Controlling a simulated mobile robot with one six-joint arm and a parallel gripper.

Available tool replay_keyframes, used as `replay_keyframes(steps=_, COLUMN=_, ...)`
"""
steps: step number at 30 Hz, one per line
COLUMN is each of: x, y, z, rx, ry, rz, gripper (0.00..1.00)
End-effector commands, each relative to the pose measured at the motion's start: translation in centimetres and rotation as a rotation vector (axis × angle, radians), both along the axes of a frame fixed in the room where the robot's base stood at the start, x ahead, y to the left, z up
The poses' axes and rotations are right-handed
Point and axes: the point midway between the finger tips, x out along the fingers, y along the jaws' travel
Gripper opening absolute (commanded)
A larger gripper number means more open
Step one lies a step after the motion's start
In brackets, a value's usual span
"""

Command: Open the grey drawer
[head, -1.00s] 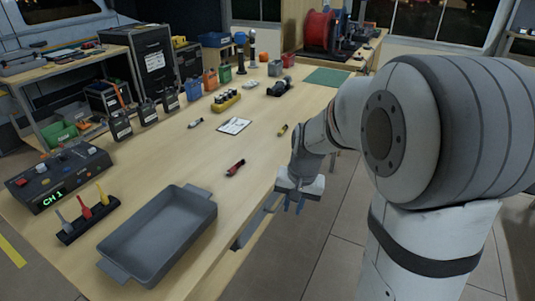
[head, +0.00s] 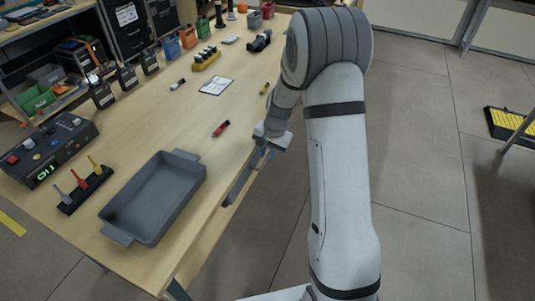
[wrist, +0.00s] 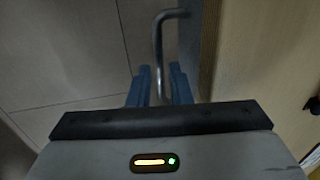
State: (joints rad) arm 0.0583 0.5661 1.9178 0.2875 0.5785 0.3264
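The grey drawer (head: 240,183) sits under the right edge of the wooden table in the head view. Its front is seen edge-on and looks shut, partly hidden by the tabletop. In the wrist view its bent grey bar handle (wrist: 159,45) reaches down between the two blue fingers of my gripper (wrist: 160,88). The fingers are apart, with a small gap visible on each side of the bar. In the head view my gripper (head: 262,152) is beside the table edge at the drawer's far end, and my arm hides part of it.
The wooden table (head: 190,128) carries a grey tray (head: 155,200), a red marker (head: 221,128), a white sheet (head: 216,86) and a control box (head: 45,150). A yellow-topped black item (head: 510,122) lies at far right.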

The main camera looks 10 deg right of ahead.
Motion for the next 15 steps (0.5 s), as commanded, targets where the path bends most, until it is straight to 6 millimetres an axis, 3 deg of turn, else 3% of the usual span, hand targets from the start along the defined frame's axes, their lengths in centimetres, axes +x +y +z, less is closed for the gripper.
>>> replay_keyframes(steps=11, x=0.07, y=0.16, z=-0.65, rx=-0.001, ry=-0.001, rz=0.001, gripper=0.17)
replay_keyframes(steps=15, x=0.06, y=0.18, z=-0.65, rx=-0.001, ry=-0.001, rz=0.002, gripper=0.06)
